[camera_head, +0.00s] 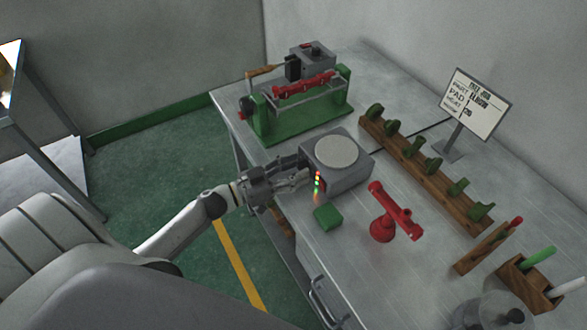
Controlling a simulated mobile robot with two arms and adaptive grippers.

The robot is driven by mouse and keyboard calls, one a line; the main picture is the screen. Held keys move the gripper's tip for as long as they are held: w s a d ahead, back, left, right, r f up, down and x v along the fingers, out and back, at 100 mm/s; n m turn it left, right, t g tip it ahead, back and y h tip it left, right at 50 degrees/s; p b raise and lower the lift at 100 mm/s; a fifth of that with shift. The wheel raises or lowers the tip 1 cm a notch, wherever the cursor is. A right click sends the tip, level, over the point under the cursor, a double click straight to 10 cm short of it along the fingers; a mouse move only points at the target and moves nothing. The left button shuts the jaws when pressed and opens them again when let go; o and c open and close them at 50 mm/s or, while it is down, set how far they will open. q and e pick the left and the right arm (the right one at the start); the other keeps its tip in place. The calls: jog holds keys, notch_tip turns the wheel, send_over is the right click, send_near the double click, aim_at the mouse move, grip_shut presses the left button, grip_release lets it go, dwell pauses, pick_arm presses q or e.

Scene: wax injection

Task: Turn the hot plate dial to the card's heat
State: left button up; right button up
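The hot plate (350,174) is a grey box with a round pale top plate, standing on the metal table. Red, yellow and green lights (318,183) show on its front side. My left gripper (299,178) reaches in from the left, with its fingers right at the hot plate's front left face. The fingers hide that part of the face, and I cannot make out the dial or whether they touch it. Their opening is unclear. The white card (475,104) stands upright on a stand at the back right; its heat line is too small to read surely. My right gripper is not in view.
A green machine (292,130) with red parts stands behind the hot plate. A green block (328,217) and a red fixture (384,228) are in front. A wooden rack (428,176) with several green pieces and a wooden holder (524,280) are on the right.

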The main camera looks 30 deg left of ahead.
pick_arm(q)
jog(key=c, duration=0.9)
jog(key=shift+m, duration=0.4)
jog(key=m, duration=0.4)
jog(key=shift+m, duration=0.3)
jog(key=m, duration=0.5)
jog(key=m+b, duration=0.2)
jog(key=m, duration=0.3)
jog(key=shift+f+y, duration=0.1)
jog(key=shift+y, duration=0.3)
jog(key=m+b, duration=0.2)
jog(key=m, duration=0.4)
jog(key=shift+s+d+b, duration=0.1)
jog(key=shift+b, duration=0.2)
jog(key=shift+y, duration=0.3)
